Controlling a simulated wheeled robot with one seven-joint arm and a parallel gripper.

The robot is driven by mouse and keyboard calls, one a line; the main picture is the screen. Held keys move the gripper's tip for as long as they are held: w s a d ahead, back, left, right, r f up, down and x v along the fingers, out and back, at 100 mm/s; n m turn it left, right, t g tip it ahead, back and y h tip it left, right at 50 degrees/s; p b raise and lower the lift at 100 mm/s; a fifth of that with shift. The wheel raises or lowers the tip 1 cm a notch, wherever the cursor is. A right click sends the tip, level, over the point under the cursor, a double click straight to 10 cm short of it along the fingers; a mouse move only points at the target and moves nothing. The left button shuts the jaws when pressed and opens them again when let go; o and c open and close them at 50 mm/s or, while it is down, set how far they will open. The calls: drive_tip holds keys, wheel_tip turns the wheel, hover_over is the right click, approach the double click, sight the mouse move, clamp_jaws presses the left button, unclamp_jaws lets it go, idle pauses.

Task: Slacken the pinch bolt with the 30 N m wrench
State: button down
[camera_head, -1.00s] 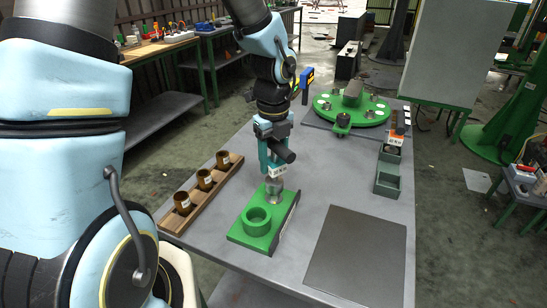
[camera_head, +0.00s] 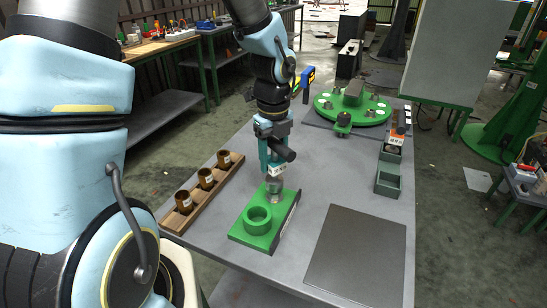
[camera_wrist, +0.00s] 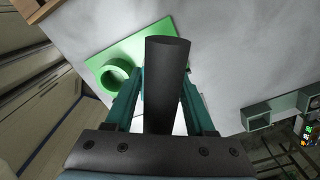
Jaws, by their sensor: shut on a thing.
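My gripper (camera_head: 275,172), with teal fingers, is upright over the far end of a green fixture (camera_head: 238,236) on the table. It is shut on what looks like the wrench, a tool with a white label (camera_head: 279,169) too small to read. A thick dark bar (camera_wrist: 167,85) juts out between the fingers in the wrist view and hides much of the grip. Directly below the fingers a grey metal cylindrical part (camera_head: 274,191) stands on the fixture. An open green ring (camera_head: 257,219) is at the fixture's near end. I cannot make out the pinch bolt.
A wooden rack (camera_head: 196,199) with brown cups stands at left. A dark grey mat (camera_head: 357,255) lies at near right. Grey bins (camera_head: 388,180) stand at the right edge. A green round turntable (camera_head: 372,112) is at the back. Bare table separates fixture and bins.

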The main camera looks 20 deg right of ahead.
sight(274, 193)
drive_tip(key=shift+f, duration=0.2)
drive_tip(key=shift+f+b, duration=0.3)
drive_tip(key=shift+f, duration=0.05)
drive_tip(key=shift+f+b, duration=0.6)
drive_tip(key=shift+f, duration=0.5)
